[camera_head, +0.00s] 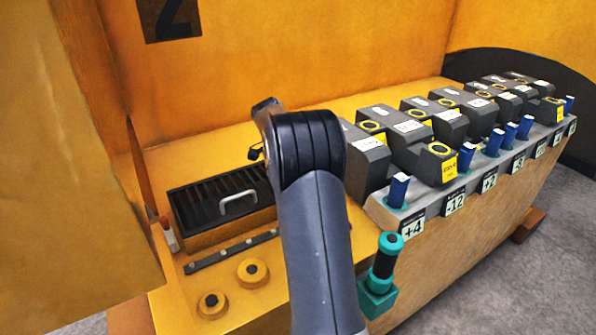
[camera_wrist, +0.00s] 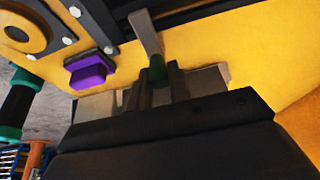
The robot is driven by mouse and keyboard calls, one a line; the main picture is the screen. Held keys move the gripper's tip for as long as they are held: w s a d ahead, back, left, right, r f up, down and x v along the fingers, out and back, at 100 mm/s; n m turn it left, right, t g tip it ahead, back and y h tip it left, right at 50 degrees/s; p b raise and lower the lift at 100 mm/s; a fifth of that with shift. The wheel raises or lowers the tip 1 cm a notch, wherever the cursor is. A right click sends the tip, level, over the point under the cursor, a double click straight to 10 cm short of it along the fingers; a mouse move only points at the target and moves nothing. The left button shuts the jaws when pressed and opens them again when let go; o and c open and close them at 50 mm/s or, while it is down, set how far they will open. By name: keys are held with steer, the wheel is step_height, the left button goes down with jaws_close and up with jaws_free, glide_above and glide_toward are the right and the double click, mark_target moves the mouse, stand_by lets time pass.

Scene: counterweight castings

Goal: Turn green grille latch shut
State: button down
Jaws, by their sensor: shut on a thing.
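The black slatted grille (camera_head: 215,190) with a pale grey handle (camera_head: 238,204) lies on the yellow deck in the head view, left of my arm. The green latch (camera_wrist: 157,70) shows as a small dark green piece in the wrist view. My gripper (camera_wrist: 158,78) is shut on it, with one finger on each side. A light grey bar (camera_wrist: 147,32) rises just beyond the latch. The fingers hide most of the latch, so I cannot tell its turn angle. In the head view my arm hides the gripper's fingers and the latch.
A purple block (camera_wrist: 91,70) sits left of the fingers in the wrist view. A teal-and-black handle (camera_head: 386,258) stands right of my arm. Grey castings (camera_head: 376,160) and blue pegs (camera_head: 398,190) line the right side. Yellow round bosses (camera_head: 252,271) lie in front.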

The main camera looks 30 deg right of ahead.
stand_by(0.3)
steer(key=c, duration=1.3)
jaws_free()
steer(key=v, duration=1)
steer(key=shift+a+r+b, duration=0.25)
steer(key=shift+r+b, duration=0.1)
steer(key=x, duration=1)
steer(key=shift+d+f+p, duration=0.2)
steer(key=shift+p, duration=0.15)
steer(key=shift+f, duration=0.2)
